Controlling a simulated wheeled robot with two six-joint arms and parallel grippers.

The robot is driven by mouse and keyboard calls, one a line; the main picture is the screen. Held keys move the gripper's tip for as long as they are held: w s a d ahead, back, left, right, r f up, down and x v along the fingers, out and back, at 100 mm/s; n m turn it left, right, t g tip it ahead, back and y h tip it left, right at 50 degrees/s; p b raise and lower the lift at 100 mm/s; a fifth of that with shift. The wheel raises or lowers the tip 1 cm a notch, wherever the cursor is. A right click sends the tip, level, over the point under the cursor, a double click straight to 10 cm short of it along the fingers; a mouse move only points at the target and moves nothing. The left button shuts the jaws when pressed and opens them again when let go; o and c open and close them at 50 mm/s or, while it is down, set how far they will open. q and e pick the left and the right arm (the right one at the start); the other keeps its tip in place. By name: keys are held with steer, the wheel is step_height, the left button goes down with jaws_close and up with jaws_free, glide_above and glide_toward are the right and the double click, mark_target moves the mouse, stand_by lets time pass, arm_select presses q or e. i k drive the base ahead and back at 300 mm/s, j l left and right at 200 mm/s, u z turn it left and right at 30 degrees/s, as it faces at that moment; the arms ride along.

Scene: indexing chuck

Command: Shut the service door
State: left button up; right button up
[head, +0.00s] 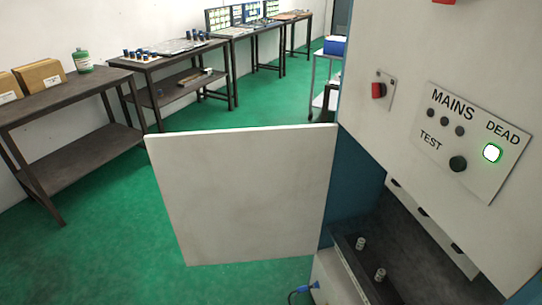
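The service door (240,195) is a flat pale grey panel in the middle of the head view. It stands swung open to the left of the machine cabinet (400,50). Its right edge meets the cabinet's blue side near the opening. The opening (425,245) is uncovered and shows a dark interior with two small metal cylinders (370,259). No handle shows on the door face that I see. Neither my left nor my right gripper is in view.
A mains panel (470,140) with a black test knob and a lit white-green lamp is on the cabinet, near a red switch (379,90). Dark workbenches (70,100) line the left wall. A trolley with a blue bin (335,45) stands behind. Green floor is clear left of the door.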

mark_target(237, 195)
steer(key=i+j+u, duration=0.4)
steer(key=j, duration=0.25)
steer(key=i+j+u, duration=1.05)
steer(key=i+u, duration=0.2)
steer(key=i, duration=0.35)
steer(key=i+z, duration=0.5)
steer(key=i+j+z, duration=0.15)
steer(key=z, duration=0.35)
steer(key=i+z, duration=0.15)
steer(key=z, duration=0.3)
steer(key=i+z, duration=0.15)
steer(key=z, duration=0.3)
steer(key=i+j+z, duration=0.1)
steer(key=z, duration=0.35)
steer(key=i+j+z, duration=0.15)
steer(key=z, duration=0.25)
steer(key=j+z, duration=0.25)
steer(key=z, duration=0.2)
steer(key=i+j+z, duration=0.15)
steer(key=z, duration=0.3)
steer(key=i+j+z, duration=0.25)
steer(key=z, duration=0.2)
steer(key=i+j+z, duration=0.1)
steer(key=j+z, duration=0.15)
steer(key=z, duration=0.2)
steer(key=i+j+z, duration=0.1)
steer(key=j+z, duration=0.2)
steer(key=z, duration=0.15)
